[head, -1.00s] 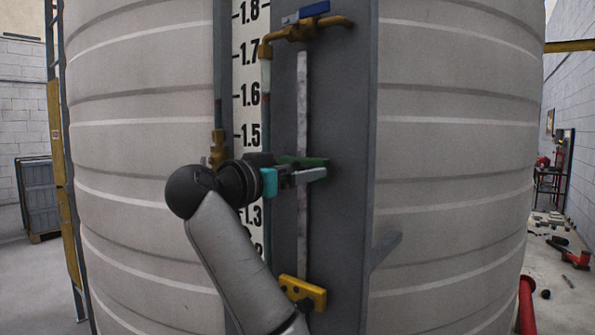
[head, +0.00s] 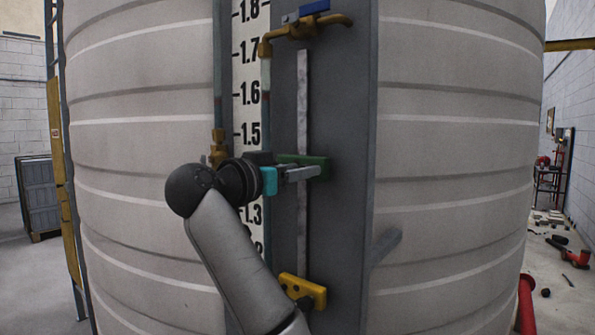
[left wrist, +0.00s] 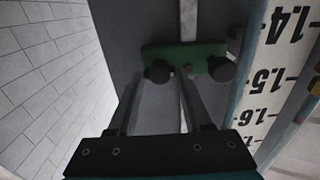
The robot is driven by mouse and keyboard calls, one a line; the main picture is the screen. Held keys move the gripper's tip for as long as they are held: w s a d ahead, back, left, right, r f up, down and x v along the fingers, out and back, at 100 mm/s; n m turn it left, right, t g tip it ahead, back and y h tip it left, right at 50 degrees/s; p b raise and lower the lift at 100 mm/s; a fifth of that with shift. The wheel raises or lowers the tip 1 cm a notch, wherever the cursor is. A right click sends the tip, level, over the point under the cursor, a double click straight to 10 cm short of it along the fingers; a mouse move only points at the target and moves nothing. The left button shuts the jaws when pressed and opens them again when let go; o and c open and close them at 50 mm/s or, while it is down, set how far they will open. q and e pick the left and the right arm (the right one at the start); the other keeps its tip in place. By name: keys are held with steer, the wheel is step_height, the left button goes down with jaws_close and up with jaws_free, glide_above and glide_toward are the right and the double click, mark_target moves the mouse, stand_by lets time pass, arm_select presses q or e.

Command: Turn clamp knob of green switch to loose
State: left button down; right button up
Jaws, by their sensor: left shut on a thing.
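The green switch (head: 319,162) is a green block on the grey vertical bar of the tank's level gauge. In the left wrist view the green switch (left wrist: 203,50) shows two dark round knobs on its face. My left gripper (head: 303,174) is in front of the switch. In the left wrist view my left gripper (left wrist: 164,78) is shut on one knob (left wrist: 157,73), the left one there. The other knob (left wrist: 222,68) is free, to the right of the fingers. The fingers hide the held knob in the head view. My right gripper is not in view.
A yellow switch (head: 303,292) sits lower on the same bar. A brass valve with a blue handle (head: 306,12) is above. The numbered scale (head: 247,97) runs left of the bar. The big grey tank (head: 450,150) stands behind. The panel right of the bar is clear.

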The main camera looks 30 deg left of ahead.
arm_select(q)
steer(key=shift+n, duration=0.4)
steer(key=shift+a+f+n+p, duration=0.1)
steer(key=shift+a+n+p, duration=0.05)
steer(key=shift+n+p, duration=3.9)
steer(key=shift+a+f+n+p, duration=0.1)
steer(key=shift+n+p, duration=3.3)
steer(key=shift+n, duration=1.15)
steer(key=shift+c, duration=1.6)
jaws_free()
